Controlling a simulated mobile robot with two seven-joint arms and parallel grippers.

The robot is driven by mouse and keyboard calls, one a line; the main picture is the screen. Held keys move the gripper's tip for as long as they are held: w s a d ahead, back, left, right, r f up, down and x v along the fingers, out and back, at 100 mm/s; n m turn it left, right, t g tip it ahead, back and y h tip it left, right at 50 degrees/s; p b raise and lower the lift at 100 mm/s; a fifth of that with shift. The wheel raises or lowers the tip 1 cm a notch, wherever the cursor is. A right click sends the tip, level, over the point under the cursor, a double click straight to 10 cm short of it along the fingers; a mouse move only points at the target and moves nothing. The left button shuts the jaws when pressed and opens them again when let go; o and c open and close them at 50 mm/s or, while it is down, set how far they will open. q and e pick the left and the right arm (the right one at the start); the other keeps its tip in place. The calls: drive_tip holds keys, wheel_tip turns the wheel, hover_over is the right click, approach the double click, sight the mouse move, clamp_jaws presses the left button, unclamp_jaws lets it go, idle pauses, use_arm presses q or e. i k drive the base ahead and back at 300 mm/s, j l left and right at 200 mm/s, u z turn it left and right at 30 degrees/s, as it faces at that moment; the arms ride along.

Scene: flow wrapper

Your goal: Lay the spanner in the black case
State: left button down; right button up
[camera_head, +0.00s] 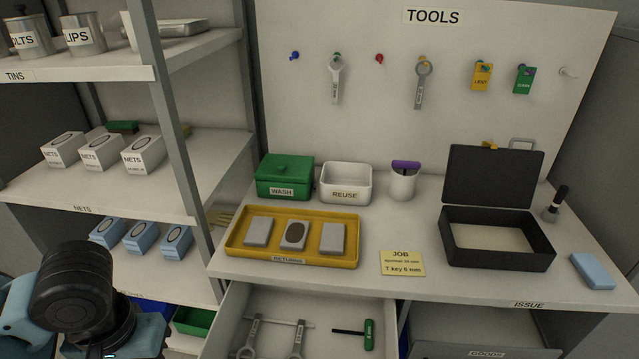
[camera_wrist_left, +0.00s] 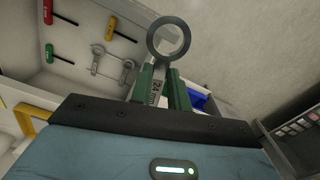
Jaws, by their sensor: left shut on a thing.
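My left gripper (camera_wrist_left: 161,84) is shut on a spanner (camera_wrist_left: 169,40) in the left wrist view. The spanner's ring end stands out beyond the green fingers, and its shaft between them bears a label that seems to read 24 mm. In the head view my left arm shows at the bottom left, but its gripper and the held spanner are not visible. The black case (camera_head: 497,261) stands open on the right of the bench, lid raised, with a pale, empty floor. My right gripper is not in view.
A yellow job card (camera_head: 401,263) lies left of the case, and a blue block (camera_head: 592,271) lies right of it. A yellow tray (camera_head: 237,253) holds grey blocks. Below, an open drawer (camera_head: 225,325) holds two spanners and a green-handled key. Other spanners (camera_head: 336,80) hang on the tool board.

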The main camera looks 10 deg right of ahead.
sight(501, 246)
drive_tip(key=l+z, duration=0.1)
drive_tip(key=z, duration=0.25)
drive_tip(key=k+l+z, duration=0.1)
drive_tip(key=z, duration=0.2)
drive_tip(key=l+z, duration=0.2)
drive_tip(key=z, duration=0.15)
